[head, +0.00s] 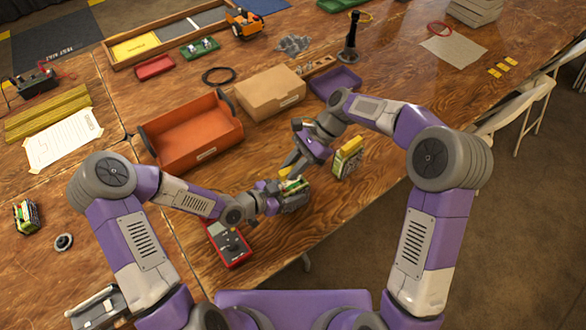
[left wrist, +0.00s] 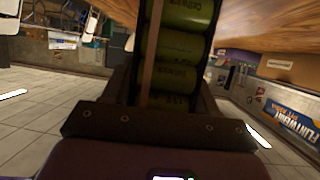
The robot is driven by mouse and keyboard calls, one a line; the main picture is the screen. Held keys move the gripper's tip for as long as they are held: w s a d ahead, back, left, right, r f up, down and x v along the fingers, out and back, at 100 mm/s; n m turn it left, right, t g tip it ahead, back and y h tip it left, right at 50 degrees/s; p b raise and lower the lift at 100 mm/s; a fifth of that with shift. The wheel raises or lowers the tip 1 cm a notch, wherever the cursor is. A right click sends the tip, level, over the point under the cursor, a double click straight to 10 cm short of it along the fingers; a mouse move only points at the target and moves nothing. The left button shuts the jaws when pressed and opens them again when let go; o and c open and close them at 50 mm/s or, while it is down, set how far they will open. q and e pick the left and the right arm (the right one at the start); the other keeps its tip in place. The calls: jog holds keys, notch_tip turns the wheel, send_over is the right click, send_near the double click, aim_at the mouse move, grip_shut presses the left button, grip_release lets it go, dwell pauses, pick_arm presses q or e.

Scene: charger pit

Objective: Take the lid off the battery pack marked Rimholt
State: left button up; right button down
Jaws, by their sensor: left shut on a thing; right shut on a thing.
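My left gripper (head: 294,193) is shut on a battery pack (head: 294,184) low over the near table edge. In the left wrist view several green cells of this pack (left wrist: 180,48) show between the fingers, with a thin band along them; their print is too small to read for sure. My right gripper (head: 290,163) comes down from the upper right and is shut on a small yellow piece (head: 284,174), apparently the lid, right at the held pack. Whether it still touches the pack I cannot tell. No Rimholt marking is legible.
Another battery pack (head: 348,157) with a yellow top stands right of my grippers, and one more (head: 27,215) at far left. A red meter (head: 229,243) lies close to my left gripper. An orange bin (head: 192,132), cardboard box (head: 270,93) and purple tray (head: 335,84) stand behind.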

pick_arm(q)
jog(key=o, duration=1.6)
